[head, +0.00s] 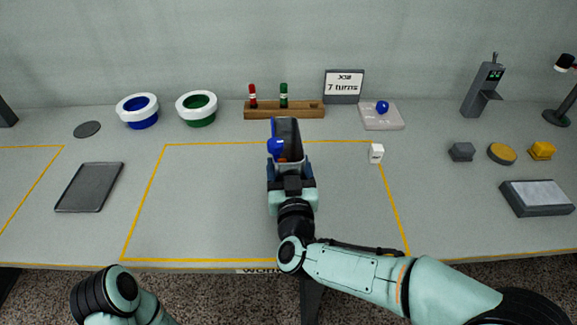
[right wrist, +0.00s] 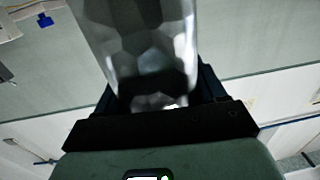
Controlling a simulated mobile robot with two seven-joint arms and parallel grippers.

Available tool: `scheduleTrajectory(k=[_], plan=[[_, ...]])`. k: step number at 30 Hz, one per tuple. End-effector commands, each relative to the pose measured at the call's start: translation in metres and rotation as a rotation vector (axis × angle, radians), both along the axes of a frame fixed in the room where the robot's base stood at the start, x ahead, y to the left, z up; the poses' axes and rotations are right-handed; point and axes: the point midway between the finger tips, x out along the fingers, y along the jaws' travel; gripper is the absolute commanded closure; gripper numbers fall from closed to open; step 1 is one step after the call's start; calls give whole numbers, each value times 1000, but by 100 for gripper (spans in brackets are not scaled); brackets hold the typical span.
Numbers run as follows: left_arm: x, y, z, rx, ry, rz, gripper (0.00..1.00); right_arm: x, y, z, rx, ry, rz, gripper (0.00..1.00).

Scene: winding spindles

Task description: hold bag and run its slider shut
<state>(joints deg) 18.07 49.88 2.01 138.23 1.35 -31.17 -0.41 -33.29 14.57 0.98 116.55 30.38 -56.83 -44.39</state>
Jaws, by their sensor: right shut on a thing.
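My right gripper (head: 291,168) is shut on a grey, partly see-through bag (head: 288,132) and holds it upright above the middle of the table. The bag's dark upper part stands up from the jaws. A blue rounded piece (head: 276,147), perhaps the slider, shows at the bag's left side, with a small orange-brown patch beside it. Whether the bag's mouth is open or shut I cannot tell. In the right wrist view the bag (right wrist: 145,45) is shiny and creased between the dark fingers. My left gripper is out of view; only part of that arm shows at lower left.
A yellow outline marks the mostly clear middle of the table (head: 200,225). A small white box (head: 376,153) stands right of the bag. Behind are a wooden rack (head: 285,111), a "7 turns" sign (head: 344,85) and a pad (head: 383,122) with a blue piece. A dark tray (head: 90,187) lies left.

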Motion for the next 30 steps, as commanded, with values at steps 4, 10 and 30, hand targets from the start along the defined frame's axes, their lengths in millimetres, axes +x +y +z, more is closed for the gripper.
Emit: scheduleTrajectory(k=[4,10,30], plan=[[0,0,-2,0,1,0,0,0,0,-2,0,-2,0,70],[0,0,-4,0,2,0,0,0,0,-5,0,-2,0,70],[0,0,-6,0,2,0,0,0,0,-9,0,1,0,0]])
